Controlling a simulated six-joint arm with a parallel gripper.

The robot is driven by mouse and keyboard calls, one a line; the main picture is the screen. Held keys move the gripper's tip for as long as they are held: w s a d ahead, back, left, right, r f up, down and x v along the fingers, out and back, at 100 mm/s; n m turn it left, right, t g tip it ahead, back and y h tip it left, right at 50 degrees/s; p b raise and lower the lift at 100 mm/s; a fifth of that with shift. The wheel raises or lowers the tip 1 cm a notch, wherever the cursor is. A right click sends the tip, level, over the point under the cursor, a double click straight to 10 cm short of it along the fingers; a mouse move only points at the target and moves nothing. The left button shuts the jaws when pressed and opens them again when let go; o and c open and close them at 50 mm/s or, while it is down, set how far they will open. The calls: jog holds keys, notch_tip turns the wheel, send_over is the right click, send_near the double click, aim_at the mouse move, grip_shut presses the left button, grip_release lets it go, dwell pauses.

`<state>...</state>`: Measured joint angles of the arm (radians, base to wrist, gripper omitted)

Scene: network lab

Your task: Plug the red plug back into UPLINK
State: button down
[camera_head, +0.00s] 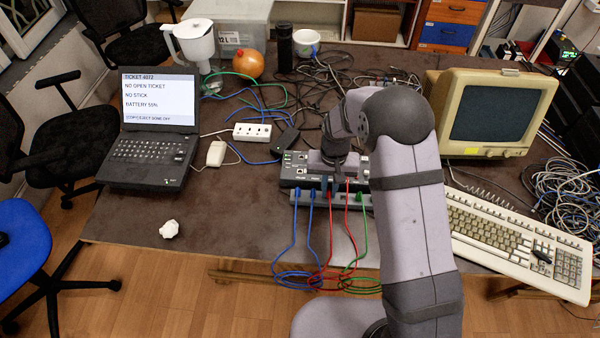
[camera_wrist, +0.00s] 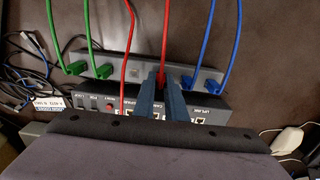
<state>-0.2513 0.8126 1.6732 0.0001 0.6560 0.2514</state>
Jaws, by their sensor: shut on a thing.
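My gripper (camera_wrist: 166,90) has its two dark blue fingers closed around a red plug (camera_wrist: 162,78), whose red cable runs up the picture. In the head view my gripper (camera_head: 328,184) is at the front of the dark network box (camera_head: 292,182), partly hidden by my arm. The box (camera_wrist: 97,103) has labelled ports; the UPLINK label and port (camera_wrist: 203,116) lie right of my fingers in the wrist view. The held plug is over the grey strip, apart from UPLINK. Whether it touches the strip is unclear.
A grey strip (camera_wrist: 130,72) in front of the box holds green plugs (camera_wrist: 76,68) and blue plugs (camera_wrist: 188,71) at either side. A second red cable (camera_wrist: 127,50) runs to the box. Cables hang over the table's front edge. A laptop (camera_head: 150,155) stands left, a keyboard (camera_head: 500,235) right.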

jog(key=shift+r+p, duration=1.4)
jog(key=shift+r, duration=0.5)
jog(key=w+a+r, duration=0.1)
jog(key=w+a, duration=0.1)
jog(key=w+a+r+p, duration=0.1)
jog(key=w+a, duration=0.1)
jog(key=a, duration=0.1)
jog(key=w+a+r, duration=0.1)
jog(key=w+a, duration=0.1)
jog(key=a, duration=0.1)
jog(key=shift+w+r, duration=0.15)
jog(key=shift+w, duration=0.25)
jog(key=shift+w+a+r+p, duration=0.3)
jog(key=shift+a+p, duration=0.05)
jog(key=shift+a, duration=0.2)
jog(key=shift+f, duration=0.15)
jog(key=b, duration=0.3)
send_over(300, 173)
jog(key=shift+w+f, duration=0.15)
jog(key=shift+f, duration=1)
jog(key=shift+w+f, duration=0.15)
jog(key=shift+f, duration=0.95)
